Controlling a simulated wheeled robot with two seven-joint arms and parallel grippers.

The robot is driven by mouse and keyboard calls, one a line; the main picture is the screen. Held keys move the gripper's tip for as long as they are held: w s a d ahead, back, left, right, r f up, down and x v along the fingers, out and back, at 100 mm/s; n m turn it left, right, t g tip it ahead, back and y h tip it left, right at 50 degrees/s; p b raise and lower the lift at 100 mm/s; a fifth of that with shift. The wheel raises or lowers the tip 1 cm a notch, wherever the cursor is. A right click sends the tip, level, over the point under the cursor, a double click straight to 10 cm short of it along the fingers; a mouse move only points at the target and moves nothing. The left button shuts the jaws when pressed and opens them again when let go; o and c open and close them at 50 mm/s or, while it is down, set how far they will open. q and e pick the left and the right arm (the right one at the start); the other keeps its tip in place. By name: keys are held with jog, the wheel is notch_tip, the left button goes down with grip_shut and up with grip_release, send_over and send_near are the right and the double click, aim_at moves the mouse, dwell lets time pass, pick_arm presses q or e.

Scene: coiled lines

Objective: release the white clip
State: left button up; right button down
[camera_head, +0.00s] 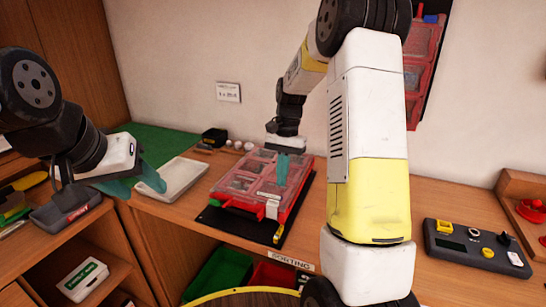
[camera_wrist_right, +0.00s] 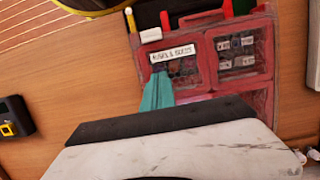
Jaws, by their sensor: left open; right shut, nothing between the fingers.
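A red organiser case (camera_head: 297,203) with clear lids lies on a black mat (camera_head: 232,222) on the wooden bench. The white clip (camera_head: 272,209) sits at the case's front edge, near its right corner; it also shows in the right wrist view (camera_wrist_right: 151,35). I cannot tell whether the clip is fastened. My right gripper (camera_head: 281,184) is shut and empty, pointing down over the case, behind the clip and apart from it in the picture. One teal fingertip (camera_wrist_right: 157,93) shows in the wrist view, near the case's label. My left gripper (camera_head: 145,184) is open and empty, left of the white tray.
A white tray (camera_head: 182,178) lies left of the case. A dark control box (camera_head: 477,249) stands at the right. Green (camera_head: 220,272) and red bins sit below the bench edge. My right arm crosses in front of the bench right of the case.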

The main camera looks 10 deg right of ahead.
aim_at(276, 199)
jog(key=shift+x, duration=1.05)
jog(key=shift+s+a+r, duration=0.1)
jog(key=shift+s+a, duration=0.45)
jog(key=shift+s, duration=0.25)
jog(key=shift+s+a+r, duration=0.1)
jog(key=shift+s+a, duration=0.45)
jog(key=shift+s, duration=0.3)
